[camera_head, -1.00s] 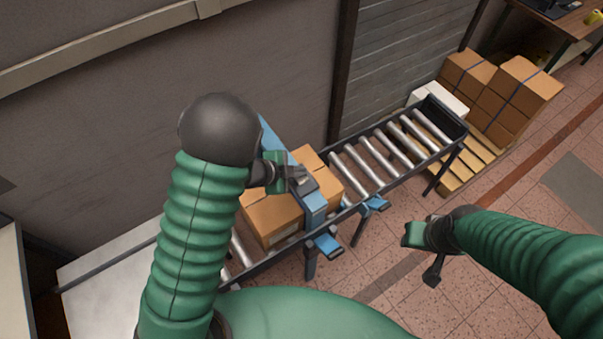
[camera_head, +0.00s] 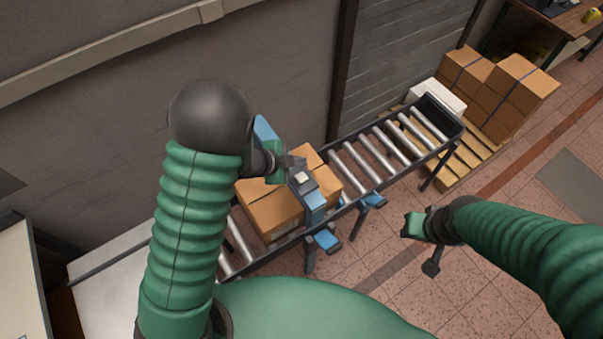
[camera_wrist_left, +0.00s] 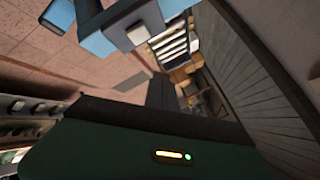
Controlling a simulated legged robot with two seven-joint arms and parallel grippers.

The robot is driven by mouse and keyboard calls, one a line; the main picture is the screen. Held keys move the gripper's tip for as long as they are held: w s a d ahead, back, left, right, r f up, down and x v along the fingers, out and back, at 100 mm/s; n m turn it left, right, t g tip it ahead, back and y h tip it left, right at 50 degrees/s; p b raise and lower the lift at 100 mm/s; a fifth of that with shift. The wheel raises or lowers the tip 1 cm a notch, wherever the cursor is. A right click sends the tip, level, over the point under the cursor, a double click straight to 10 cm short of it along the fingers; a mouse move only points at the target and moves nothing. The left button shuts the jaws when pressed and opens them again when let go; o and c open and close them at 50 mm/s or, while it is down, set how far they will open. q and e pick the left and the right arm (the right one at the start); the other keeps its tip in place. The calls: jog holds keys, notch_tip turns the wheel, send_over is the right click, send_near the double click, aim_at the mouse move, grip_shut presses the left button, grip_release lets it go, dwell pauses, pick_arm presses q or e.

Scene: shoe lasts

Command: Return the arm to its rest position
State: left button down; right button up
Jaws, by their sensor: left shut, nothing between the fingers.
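My left gripper (camera_head: 296,161) is shut and empty, just behind the top of a blue arch (camera_head: 314,199) that spans the roller conveyor. In the left wrist view its dark fingers (camera_wrist_left: 161,92) show as one narrow block. The arch has a dark cap with a pale block (camera_head: 302,178) on top, which shows again in the left wrist view (camera_wrist_left: 138,34). My right gripper (camera_head: 431,245) hangs over the floor at the right, apart from everything.
A cardboard box (camera_head: 271,208) sits on the conveyor (camera_head: 366,165) under the arch, partly hidden by it. Stacked boxes (camera_head: 511,95) and a white box (camera_head: 437,97) stand on a pallet (camera_head: 464,158) beyond. A grey wall (camera_head: 90,130) runs behind. The tiled floor at right is open.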

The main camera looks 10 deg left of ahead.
pick_arm(q)
jog(key=shift+f, duration=0.1)
dwell(0.4)
jog(key=a+f+n+b, duration=0.1)
jog(key=a+f+n+y+b, duration=0.1)
jog(key=b, duration=0.1)
jog(key=a+f+n+y+b, duration=0.1)
jog(key=b, duration=0.1)
jog(key=shift+w+a+t, duration=0.2)
jog(key=shift+w+t, duration=0.1)
jog(key=shift+t, duration=0.1)
jog(key=s+a+f+n+g+y+b, duration=0.1)
jog(key=s+a+f+n+y+b, duration=0.45)
jog(key=b, duration=0.45)
jog(key=s+f+n+g+h+b, duration=0.1)
jog(key=s+f+n+g+b, duration=0.1)
jog(key=s+n, duration=0.2)
jog(key=s+f+n+g+b, duration=0.2)
jog(key=s+n+b, duration=0.1)
jog(key=s, duration=0.6)
jog(key=shift+d+n+h, duration=0.35)
jog(key=shift+d+n, duration=0.05)
jog(key=shift+n, duration=0.25)
